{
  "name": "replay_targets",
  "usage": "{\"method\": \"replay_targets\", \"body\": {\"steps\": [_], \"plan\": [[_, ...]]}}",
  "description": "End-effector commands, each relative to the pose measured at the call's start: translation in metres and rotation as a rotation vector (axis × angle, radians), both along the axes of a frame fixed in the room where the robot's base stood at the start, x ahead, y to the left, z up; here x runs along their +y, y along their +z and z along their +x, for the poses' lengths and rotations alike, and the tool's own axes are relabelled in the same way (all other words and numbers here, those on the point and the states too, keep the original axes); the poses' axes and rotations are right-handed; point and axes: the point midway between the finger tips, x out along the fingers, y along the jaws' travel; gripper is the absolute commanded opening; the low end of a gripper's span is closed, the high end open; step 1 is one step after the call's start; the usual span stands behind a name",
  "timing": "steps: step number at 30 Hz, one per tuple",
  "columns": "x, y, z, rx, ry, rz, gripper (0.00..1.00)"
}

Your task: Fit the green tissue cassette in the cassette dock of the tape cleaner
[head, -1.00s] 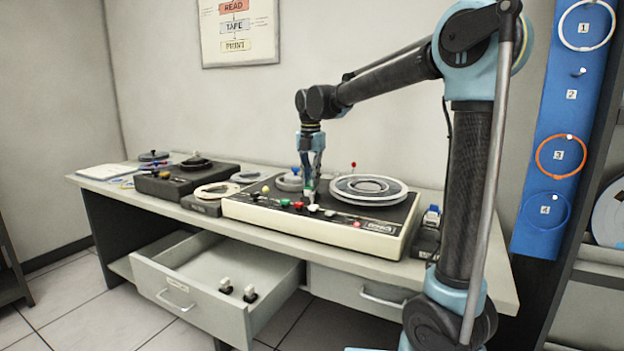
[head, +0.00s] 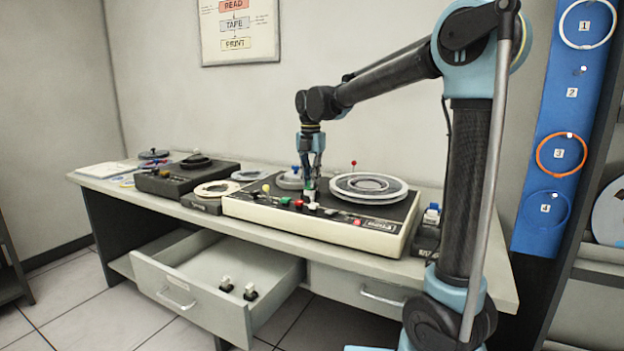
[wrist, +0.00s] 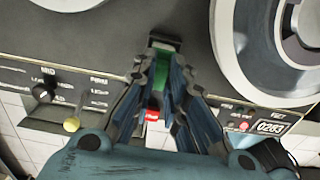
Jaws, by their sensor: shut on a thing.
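The green tissue cassette (wrist: 159,76) is between the two fingers of my gripper (wrist: 160,78) in the wrist view. Much of it is hidden by the fingers. Just beyond its far end is a small dark-framed fitting with a pale middle (wrist: 164,43) on the machine's top, which looks like the cassette dock. I cannot tell whether the cassette is in it or just in front of it. In the head view my gripper (head: 312,183) points straight down, low over the middle of the reel machine (head: 258,211), and the cassette is barely visible there.
A large reel (head: 368,187) lies just right of my gripper. Coloured knobs and levers (head: 284,201) line the machine's front edge, close below the fingers. A red-tipped pin (head: 354,164) stands behind. An open drawer (head: 205,290) holds two small stoppers.

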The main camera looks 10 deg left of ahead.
Motion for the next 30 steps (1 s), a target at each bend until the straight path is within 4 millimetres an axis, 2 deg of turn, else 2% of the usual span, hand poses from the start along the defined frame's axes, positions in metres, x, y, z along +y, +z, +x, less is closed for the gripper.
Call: {"method": "replay_targets", "body": {"steps": [9,10,12,20,21,30], "plan": [[0.0000,-0.0068,0.0000,0.000,0.000,0.000,0.00],[0.0000,-0.0065,-0.0001,0.000,0.000,0.000,0.20],[0.0000,-0.0064,-0.0001,0.000,0.000,0.000,0.36],[0.0000,-0.0062,-0.0001,0.000,0.000,0.000,0.36],[0.0000,-0.0063,-0.0001,0.000,0.000,0.000,0.28],[0.0000,-0.0061,-0.0001,0.000,0.000,0.000,0.28]]}}
